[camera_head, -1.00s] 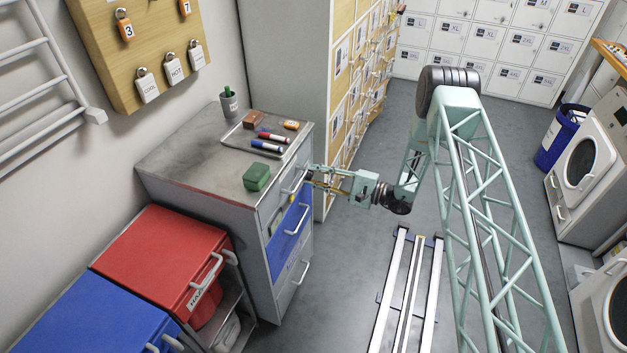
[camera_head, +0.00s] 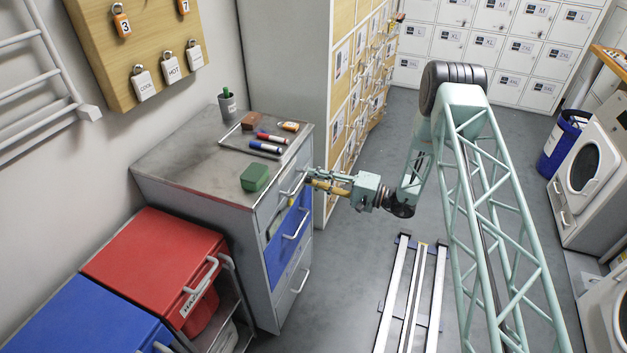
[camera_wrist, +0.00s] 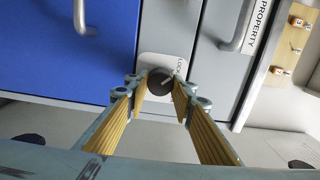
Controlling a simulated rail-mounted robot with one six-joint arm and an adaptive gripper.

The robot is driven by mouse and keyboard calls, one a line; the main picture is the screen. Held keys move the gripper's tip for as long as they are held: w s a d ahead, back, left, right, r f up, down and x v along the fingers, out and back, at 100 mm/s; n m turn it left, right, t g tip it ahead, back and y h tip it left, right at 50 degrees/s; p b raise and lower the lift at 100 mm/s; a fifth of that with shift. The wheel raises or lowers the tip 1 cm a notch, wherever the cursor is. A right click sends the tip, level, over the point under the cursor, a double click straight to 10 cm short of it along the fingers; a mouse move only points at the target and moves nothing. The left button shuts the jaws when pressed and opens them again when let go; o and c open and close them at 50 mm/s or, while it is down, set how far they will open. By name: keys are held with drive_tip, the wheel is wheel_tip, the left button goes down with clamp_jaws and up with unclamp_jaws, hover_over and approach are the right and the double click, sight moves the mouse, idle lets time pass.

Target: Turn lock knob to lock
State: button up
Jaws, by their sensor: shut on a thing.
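The lock knob (camera_wrist: 160,83) is a dark round knob with a pale mark on its face. It sits on a light plate (camera_wrist: 150,62) lettered LOCK, on the grey cabinet front between the blue drawer (camera_wrist: 62,45) and a grey drawer. In the wrist view my gripper (camera_wrist: 160,88) has one yellow-padded finger on each side of the knob and is shut on it. The pale mark slants toward the upper right. In the head view my gripper (camera_head: 309,181) reaches the cabinet's drawer side (camera_head: 262,215); the knob itself is hidden there.
Drawer handles (camera_head: 297,223) stick out near my gripper. A green box (camera_head: 254,177) and a tray with markers (camera_head: 265,147) lie on the cabinet top. Red (camera_head: 160,255) and blue bins stand at the left. The floor right of the cabinet is open around the rails (camera_head: 412,290).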

drive_tip(key=o, duration=0.8)
drive_tip(key=shift+o, duration=0.2)
drive_tip(key=shift+d, duration=0.1)
drive_tip(key=v, duration=1.1)
drive_tip(key=shift+s+d, duration=0.15)
drive_tip(key=shift+d, duration=0.2)
drive_tip(key=shift+r, duration=0.1)
